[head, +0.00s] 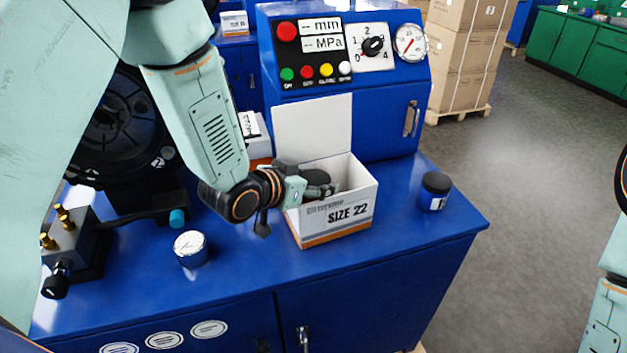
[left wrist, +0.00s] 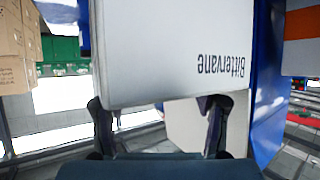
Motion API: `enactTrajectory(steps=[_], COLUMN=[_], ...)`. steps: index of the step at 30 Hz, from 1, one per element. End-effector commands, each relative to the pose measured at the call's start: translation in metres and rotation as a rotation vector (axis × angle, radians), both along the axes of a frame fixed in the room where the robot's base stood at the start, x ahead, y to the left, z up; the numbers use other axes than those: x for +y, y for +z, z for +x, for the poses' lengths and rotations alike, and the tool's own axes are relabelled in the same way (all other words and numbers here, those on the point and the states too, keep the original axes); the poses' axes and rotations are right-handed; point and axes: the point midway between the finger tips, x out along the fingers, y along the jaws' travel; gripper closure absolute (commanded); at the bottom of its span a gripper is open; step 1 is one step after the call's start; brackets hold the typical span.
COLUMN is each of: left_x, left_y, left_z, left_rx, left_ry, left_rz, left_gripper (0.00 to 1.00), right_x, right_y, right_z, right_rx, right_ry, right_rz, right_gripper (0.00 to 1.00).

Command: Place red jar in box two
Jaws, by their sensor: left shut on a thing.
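A white open box (head: 347,218) marked "SIZE 22" stands on the blue bench, its flap (head: 312,128) upright at the back. My left gripper (head: 307,188) reaches into its open top from the left. It is shut at a round black lid (head: 317,177), apparently that of a jar; the jar's body and colour are hidden by the walls and fingers. In the left wrist view, a white panel (left wrist: 160,50) with upside-down "Bittervane" lettering fills the upper middle, in front of my two dark fingers (left wrist: 160,125). My right gripper is out of view.
Another black-lidded jar (head: 435,191), with a dark blue body, stands right of the box. The blue machine (head: 345,90) rises behind the box. Another white and orange box (head: 258,140) is partly hidden behind my left arm.

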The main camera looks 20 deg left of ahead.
Motion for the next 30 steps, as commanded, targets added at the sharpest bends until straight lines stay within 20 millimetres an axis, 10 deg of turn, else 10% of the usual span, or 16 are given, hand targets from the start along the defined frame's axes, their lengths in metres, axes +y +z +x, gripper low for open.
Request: enactTrajectory(steps=[21,30], left_x=[0.000,0.019], left_y=[0.015,0.040], left_z=[0.000,-0.044], left_rx=[0.001,0.002], left_ry=[0.000,0.006], left_rz=[0.000,-0.006], left_gripper=[0.28,0.28], right_x=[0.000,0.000], right_y=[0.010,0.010], right_z=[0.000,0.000], right_rx=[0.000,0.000], right_ry=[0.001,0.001], right_rz=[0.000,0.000], right_gripper=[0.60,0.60])
